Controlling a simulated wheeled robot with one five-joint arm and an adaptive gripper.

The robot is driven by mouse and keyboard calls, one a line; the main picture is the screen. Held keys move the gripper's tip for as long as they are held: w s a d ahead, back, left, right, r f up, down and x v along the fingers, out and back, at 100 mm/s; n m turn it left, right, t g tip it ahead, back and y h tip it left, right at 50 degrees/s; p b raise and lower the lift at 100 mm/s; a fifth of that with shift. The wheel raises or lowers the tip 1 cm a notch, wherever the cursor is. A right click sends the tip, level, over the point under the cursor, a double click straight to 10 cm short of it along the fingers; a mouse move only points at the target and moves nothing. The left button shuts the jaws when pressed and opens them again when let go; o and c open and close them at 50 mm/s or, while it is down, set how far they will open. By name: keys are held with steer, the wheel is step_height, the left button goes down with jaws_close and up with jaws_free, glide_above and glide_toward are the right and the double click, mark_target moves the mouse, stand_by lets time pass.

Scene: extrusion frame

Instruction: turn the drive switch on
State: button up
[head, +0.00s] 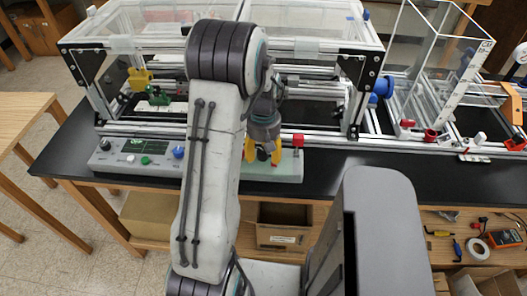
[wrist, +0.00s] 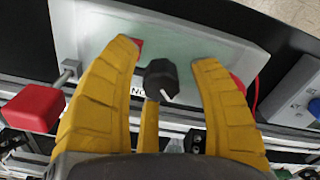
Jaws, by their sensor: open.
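The drive switch looks to be the black rotary knob (wrist: 161,80) with a white pointer line, on a pale panel (wrist: 190,42) in the wrist view. The pointer is toward the lower right of the knob; lettering beside it is partly covered. My gripper (wrist: 166,54) is open, its yellow fingers spread on both sides of the knob, with a third finger below it. I cannot tell whether any finger touches it. In the head view my gripper (head: 263,156) points down over the pale panel (head: 290,170), and the knob is hidden.
A red block (wrist: 33,108) on a metal rod stands left of my fingers in the wrist view. In the head view a control box (head: 130,158) with buttons sits left on the black bench (head: 400,165). The extrusion frame (head: 220,131) stands behind the panel.

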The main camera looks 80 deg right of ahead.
steer(key=shift+o, duration=0.3)
steer(key=shift+a, duration=0.1)
jaws_close()
steer(key=shift+f+m, duration=0.15)
steer(key=shift+m, duration=0.35)
steer(key=shift+w+a+m+b, duration=0.1)
steer(key=shift+m+b, duration=0.65)
steer(key=shift+m, duration=0.15)
steer(key=m+b, duration=0.1)
steer(key=m, duration=0.4)
steer(key=shift+m+b, duration=0.3)
steer(key=shift+b, duration=0.05)
steer(key=m+b, duration=0.1)
steer(key=m, duration=0.4)
steer(key=shift+w, duration=0.15)
steer(key=shift+m+b, duration=0.4)
steer(key=shift+m, duration=2)
steer(key=shift+d, duration=0.2)
